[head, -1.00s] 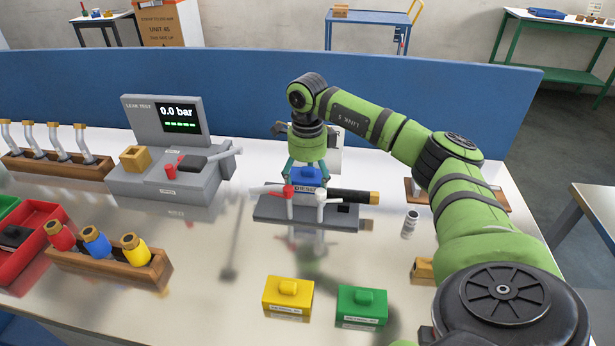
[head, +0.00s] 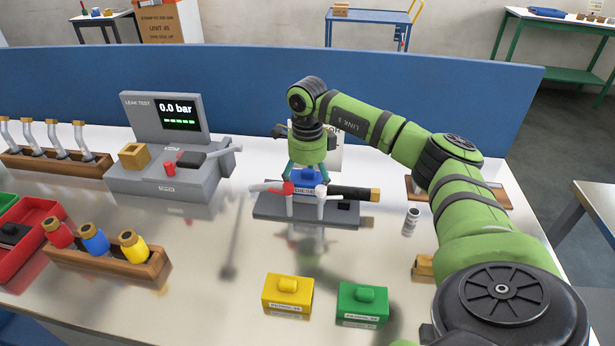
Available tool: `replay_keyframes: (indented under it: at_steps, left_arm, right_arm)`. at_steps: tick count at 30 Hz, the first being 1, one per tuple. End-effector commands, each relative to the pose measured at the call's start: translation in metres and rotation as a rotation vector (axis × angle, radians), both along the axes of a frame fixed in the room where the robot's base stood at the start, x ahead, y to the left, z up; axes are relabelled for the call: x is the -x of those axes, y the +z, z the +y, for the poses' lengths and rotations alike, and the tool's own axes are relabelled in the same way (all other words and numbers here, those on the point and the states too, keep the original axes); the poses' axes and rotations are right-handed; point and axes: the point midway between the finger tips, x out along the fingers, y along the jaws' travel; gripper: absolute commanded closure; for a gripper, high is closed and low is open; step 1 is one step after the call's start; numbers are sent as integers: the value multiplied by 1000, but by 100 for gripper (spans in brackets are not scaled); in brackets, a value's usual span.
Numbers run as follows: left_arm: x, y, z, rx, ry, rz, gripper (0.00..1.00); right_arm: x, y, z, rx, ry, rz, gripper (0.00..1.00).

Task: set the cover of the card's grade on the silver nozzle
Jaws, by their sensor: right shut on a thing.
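A blue cover (head: 307,176) with a white label, probably reading DIESEL, is in my right gripper (head: 307,172). The gripper is shut on it and points down over the grey stand (head: 310,214). A nozzle lies level on the stand, with a silver spout (head: 264,187) at left and a black grip (head: 350,193) with a brass end at right. The cover is at the nozzle's middle; I cannot tell if they touch. A white card (head: 331,158) stands behind, its writing mostly hidden. Yellow (head: 287,294) and green (head: 362,304) covers sit on the table in front. My left gripper is not in view.
Red (head: 288,188) and white (head: 321,192) clamp-like parts stand on the stand beside the cover. A grey leak tester (head: 160,185) is at left, reading 0.0 bar. A wooden rack (head: 110,268) holds coloured nozzles. A small silver cylinder (head: 411,222) stands at right.

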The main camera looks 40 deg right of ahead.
Motion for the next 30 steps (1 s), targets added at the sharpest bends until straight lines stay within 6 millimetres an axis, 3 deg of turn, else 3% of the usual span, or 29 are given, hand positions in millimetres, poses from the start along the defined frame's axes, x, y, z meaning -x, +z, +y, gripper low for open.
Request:
replay_keyframes:
  at_steps: [13, 14, 15, 16, 30]
  left_arm:
    - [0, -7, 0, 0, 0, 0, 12]
    - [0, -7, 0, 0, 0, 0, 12]
    - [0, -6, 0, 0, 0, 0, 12]
    - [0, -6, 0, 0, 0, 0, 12]
    - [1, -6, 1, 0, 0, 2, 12]
  right_arm:
    - [0, -12, 0, 0, 0, 0, 56]
    - [0, -12, 0, 0, 0, 0, 18]
    - [0, -11, 0, 0, 0, 0, 2]
    - [0, -11, 0, 0, 0, 0, 0]
    - [-1, -4, 0, 0, 0, -2, 0]
